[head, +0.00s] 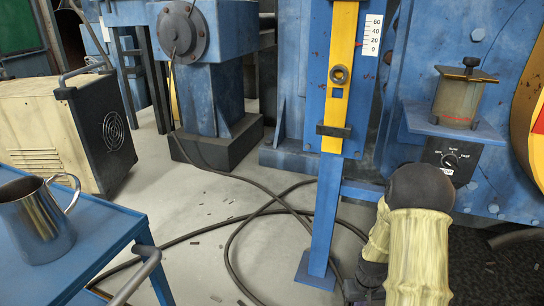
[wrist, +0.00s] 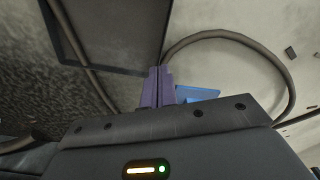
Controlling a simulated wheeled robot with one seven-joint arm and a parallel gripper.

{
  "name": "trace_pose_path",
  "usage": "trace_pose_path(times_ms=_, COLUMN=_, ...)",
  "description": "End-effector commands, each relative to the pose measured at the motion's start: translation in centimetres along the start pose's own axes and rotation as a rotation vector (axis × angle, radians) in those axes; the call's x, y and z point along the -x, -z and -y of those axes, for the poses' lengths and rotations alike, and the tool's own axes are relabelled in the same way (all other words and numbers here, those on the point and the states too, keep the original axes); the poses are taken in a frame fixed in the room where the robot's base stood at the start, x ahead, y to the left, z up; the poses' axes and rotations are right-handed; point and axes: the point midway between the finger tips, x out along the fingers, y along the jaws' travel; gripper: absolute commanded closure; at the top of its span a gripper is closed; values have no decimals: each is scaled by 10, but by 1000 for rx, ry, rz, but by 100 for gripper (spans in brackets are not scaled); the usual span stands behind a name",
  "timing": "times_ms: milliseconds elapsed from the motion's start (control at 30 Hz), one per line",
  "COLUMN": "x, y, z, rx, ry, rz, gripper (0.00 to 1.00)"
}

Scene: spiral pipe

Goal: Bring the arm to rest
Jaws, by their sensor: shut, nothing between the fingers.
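My arm (head: 418,240) shows at the lower right of the head view, its pale ribbed sleeve and dark joint bent downward in front of the blue machine. In the wrist view my gripper (wrist: 158,75) is shut, its two purple-grey fingers together with nothing between them. It points over the grey floor and a dark flat patch. The fingers are not clearly visible in the head view.
A blue post (head: 325,200) with a yellow slider (head: 341,75) stands just left of my arm. A knob panel (head: 452,160) and a small cylinder (head: 457,98) on a shelf are behind it. A metal jug (head: 35,225) stands on a blue cart (head: 95,225). Black cables (head: 235,230) cross the floor.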

Motion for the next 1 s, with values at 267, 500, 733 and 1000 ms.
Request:
trace_pose_path(times_ms=267, x=124, y=-18, z=40, rx=-6, ry=-9, rz=-69, gripper=100)
trace_pose_path(times_ms=500, x=205, y=-52, z=71, rx=-15, ry=-5, rz=-122, gripper=100)
trace_pose_path(times_ms=733, x=251, y=-83, z=90, rx=-22, ry=3, rz=-158, gripper=100)
trace_pose_path(times_ms=1000, x=290, y=-109, z=102, rx=-29, ry=12, rz=-183, gripper=100)
